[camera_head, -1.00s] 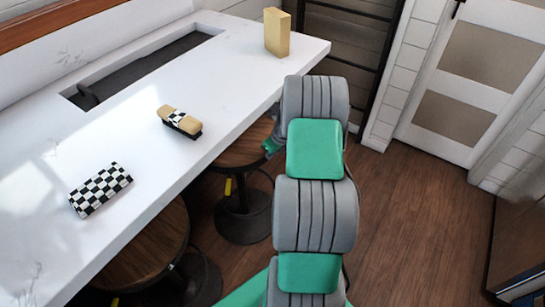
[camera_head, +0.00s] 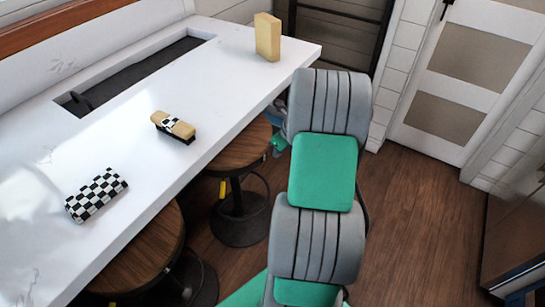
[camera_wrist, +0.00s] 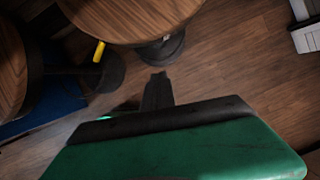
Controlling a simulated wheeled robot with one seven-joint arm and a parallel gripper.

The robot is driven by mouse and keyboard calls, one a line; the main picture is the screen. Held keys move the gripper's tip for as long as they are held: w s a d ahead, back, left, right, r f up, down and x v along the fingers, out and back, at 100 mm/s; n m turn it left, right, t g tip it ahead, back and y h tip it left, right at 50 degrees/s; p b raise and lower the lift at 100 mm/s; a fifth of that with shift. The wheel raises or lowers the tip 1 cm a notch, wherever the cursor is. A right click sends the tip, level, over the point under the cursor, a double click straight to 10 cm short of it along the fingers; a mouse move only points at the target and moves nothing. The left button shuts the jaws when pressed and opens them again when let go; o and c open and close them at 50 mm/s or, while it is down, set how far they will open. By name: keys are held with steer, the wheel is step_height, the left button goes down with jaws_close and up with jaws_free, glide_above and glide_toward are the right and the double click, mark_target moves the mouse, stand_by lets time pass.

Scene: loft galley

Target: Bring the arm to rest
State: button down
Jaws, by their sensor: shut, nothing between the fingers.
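My arm, in grey and green links, rises at the right of the counter in the head view. Its far end bends down behind the upper grey link, so my gripper is mostly hidden there. In the wrist view my gripper (camera_wrist: 158,90) shows as a dark shape pointing down over the wooden floor (camera_wrist: 225,75). It is shut and empty. It is apart from the stools and the counter as far as I can see.
The white counter (camera_head: 130,140) carries a checkered box (camera_head: 96,194), a brush-like block (camera_head: 174,127) and a tan box (camera_head: 267,37). Round wooden stools (camera_head: 238,150) stand along its edge, one close to my gripper (camera_wrist: 130,18). Open floor (camera_head: 415,220) lies right, before a white door (camera_head: 460,75).

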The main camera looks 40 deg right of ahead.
steer(key=s+a+f+n+g+y, duration=0.1)
steer(key=s+a+n+g, duration=0.25)
steer(key=s+n, duration=0.65)
steer(key=s+a+f+n+g+y, duration=0.15)
steer(key=s+a+n, duration=0.4)
steer(key=n, duration=0.85)
steer(key=w+a+r+n+t+h, duration=0.1)
steer(key=a+r+n+t, duration=0.1)
steer(key=a+r+n, duration=0.3)
steer(key=w+a+r+n+t+h+p, duration=0.1)
steer(key=a+r+n, duration=0.4)
steer(key=a+r, duration=0.8)
steer(key=a+h, duration=0.1)
steer(key=a, duration=0.1)
steer(key=shift+w+a+r+n+t, duration=0.25)
steer(key=shift+a+r+n+t, duration=0.15)
